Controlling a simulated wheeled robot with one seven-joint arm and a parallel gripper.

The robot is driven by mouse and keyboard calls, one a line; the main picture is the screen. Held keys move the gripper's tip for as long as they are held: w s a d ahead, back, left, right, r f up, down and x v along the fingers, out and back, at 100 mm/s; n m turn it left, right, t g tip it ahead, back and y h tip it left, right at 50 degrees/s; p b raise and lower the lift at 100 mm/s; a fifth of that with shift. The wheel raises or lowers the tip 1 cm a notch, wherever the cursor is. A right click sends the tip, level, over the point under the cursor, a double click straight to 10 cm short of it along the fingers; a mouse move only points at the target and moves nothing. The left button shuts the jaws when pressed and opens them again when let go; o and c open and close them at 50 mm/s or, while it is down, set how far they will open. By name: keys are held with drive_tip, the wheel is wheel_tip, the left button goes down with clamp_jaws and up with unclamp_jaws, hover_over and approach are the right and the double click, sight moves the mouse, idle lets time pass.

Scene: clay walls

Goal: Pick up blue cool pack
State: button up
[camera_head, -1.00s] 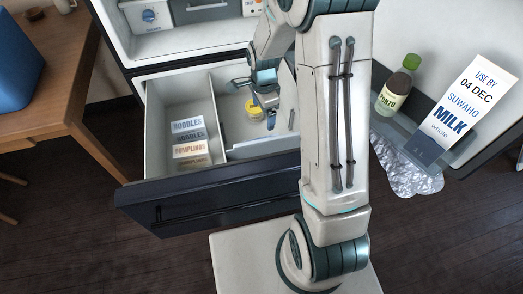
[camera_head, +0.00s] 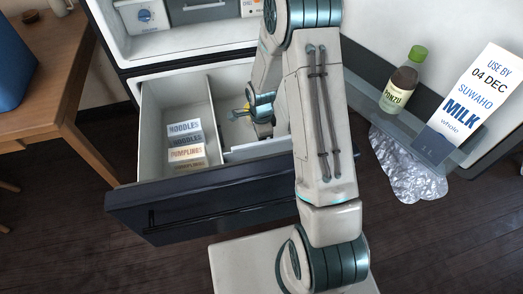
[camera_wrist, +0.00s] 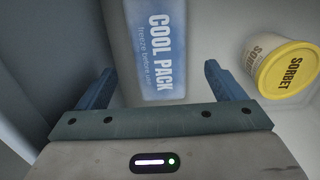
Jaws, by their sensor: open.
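The blue cool pack (camera_wrist: 162,50) shows in the wrist view, lying in the freezer drawer with white lettering along it. It lies ahead of my gripper (camera_wrist: 158,82), between the lines of its two blue fingers. The fingers are apart with nothing held between them. In the head view my gripper (camera_head: 252,105) is down inside the right compartment of the open drawer (camera_head: 200,215). The cool pack cannot be made out in the head view, where my arm covers part of that compartment.
A sorbet tub (camera_wrist: 287,68) with a yellow lid stands right of the cool pack. Boxes of noodles and dumplings (camera_head: 186,140) fill part of the left compartment, behind a divider (camera_head: 212,118). A ponzu bottle (camera_head: 401,82) and milk carton (camera_head: 480,98) stand on the door shelf.

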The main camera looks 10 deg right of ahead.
wheel_tip(320, 180, down, 5)
drive_tip(key=shift+r+b, duration=0.1)
drive_tip(key=shift+b, duration=0.45)
drive_tip(key=c, duration=1.3)
drive_tip(key=shift+o, duration=0.2)
